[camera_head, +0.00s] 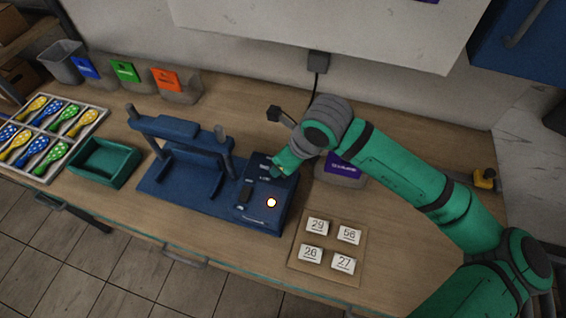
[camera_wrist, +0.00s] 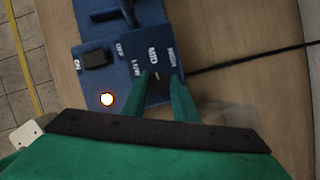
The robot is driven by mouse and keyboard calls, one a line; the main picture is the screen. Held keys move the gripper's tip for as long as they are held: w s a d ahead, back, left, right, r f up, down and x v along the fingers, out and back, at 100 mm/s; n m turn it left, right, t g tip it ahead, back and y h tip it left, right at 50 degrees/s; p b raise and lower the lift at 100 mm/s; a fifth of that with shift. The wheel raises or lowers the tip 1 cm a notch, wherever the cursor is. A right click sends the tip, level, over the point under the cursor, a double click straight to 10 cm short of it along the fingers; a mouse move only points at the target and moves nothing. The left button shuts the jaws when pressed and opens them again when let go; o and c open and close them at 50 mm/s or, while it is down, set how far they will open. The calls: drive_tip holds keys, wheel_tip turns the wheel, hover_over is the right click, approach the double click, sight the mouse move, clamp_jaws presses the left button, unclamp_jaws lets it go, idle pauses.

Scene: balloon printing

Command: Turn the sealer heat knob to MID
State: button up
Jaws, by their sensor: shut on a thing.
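The blue sealer (camera_head: 180,185) stands on the workbench, with its control box (camera_head: 262,212) at its right end. In the wrist view, the panel (camera_wrist: 140,27) carries the labels LOW, MID and HIGH around the dark heat knob (camera_wrist: 157,78). A short pale mark shows on the knob, roughly toward MID; its exact angle is hard to tell. My gripper (camera_wrist: 160,80) is shut on the knob, one green finger on each side. In the head view my gripper (camera_head: 279,172) points down at the panel's upper part and hides the knob.
Numbered blocks lie on a board (camera_head: 327,272) at the front right. A green tray (camera_head: 103,183) and balloon rack (camera_head: 88,101) are left. A cable runs behind.

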drive_tip(key=shift+m+h, duration=0.4)
drive_tip(key=shift+m, duration=0.7)
drive_tip(key=o, duration=1.1)
drive_tip(key=shift+t, duration=0.3)
drive_tip(key=shift+c, duration=0.2)
drive_tip(key=v, duration=1.1)
drive_tip(key=shift+f, duration=0.1)
